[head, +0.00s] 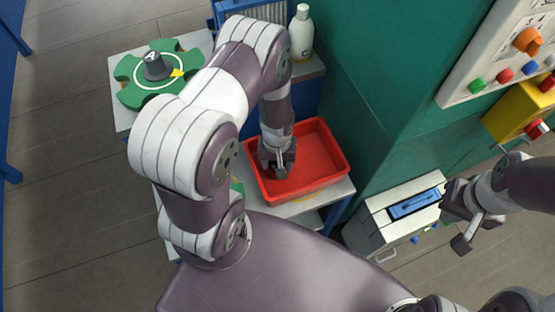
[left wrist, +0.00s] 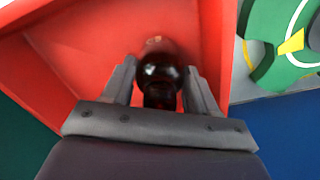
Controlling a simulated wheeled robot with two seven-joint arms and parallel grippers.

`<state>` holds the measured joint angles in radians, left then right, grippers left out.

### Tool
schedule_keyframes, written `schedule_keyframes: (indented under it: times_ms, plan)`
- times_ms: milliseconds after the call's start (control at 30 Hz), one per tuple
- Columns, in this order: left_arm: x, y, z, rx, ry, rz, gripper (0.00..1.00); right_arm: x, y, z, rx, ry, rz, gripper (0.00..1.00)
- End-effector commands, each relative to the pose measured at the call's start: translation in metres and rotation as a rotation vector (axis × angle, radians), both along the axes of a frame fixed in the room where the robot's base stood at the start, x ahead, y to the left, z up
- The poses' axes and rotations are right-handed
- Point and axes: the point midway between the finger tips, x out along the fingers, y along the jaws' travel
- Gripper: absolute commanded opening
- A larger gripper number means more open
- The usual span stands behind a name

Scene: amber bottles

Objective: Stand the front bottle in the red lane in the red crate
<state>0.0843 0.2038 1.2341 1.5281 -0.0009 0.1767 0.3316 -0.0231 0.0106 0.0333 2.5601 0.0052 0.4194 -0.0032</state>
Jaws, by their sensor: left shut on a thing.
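My left gripper (head: 276,168) reaches down over the red crate (head: 325,150) on the white table. In the left wrist view its fingers are shut on a dark amber bottle (left wrist: 160,78), with the red crate (left wrist: 95,35) around and below it. The head view barely shows the bottle, as my gripper covers it. I cannot tell whether the bottle touches the crate floor. My right gripper (head: 459,217) is at the far right, its fingers apart and empty. The red lane cannot be made out; my left arm covers much of the back.
A green turntable (head: 133,72) with a grey knob (head: 154,66) stands left of my left arm. A white bottle (head: 300,32) stands behind the crate, near a blue rack (head: 233,10). A green wall (head: 385,60) rises right of the crate. A white cabinet (head: 395,215) is lower right.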

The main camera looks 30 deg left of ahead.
Motion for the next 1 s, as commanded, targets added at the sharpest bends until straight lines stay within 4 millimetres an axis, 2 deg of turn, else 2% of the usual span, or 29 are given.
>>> schedule_keyframes:
  times_ms: [267,300,367,400,633,733,867,1000]
  plan:
    - [0.001,0.000,-0.002,0.000,-0.001,0.000,0.26,0.000,0.000,-0.002,0.000,0.000,0.000,0.00]
    - [0.001,0.000,-0.003,0.000,-0.001,0.000,0.61,0.000,0.000,-0.002,0.000,0.000,0.000,0.00]
    - [0.001,0.000,-0.002,0.000,-0.001,0.000,0.81,0.000,0.000,-0.001,0.000,0.000,0.000,0.00]
    - [0.001,0.000,-0.002,0.000,-0.001,0.000,0.84,0.000,0.000,-0.001,0.000,0.000,0.000,0.00]
    - [0.001,0.000,-0.001,0.000,-0.001,0.000,0.84,0.000,0.000,-0.001,0.000,0.000,0.000,0.00]
    - [0.002,0.000,0.006,0.000,-0.003,0.000,0.84,0.000,0.000,0.001,0.000,0.000,0.000,0.00]
    - [0.003,0.000,0.035,0.001,-0.007,0.000,0.84,0.000,0.000,0.003,0.000,0.000,0.000,0.00]
    - [0.002,0.000,0.074,0.001,-0.007,0.000,0.84,0.000,0.000,0.005,0.000,0.000,0.000,0.00]
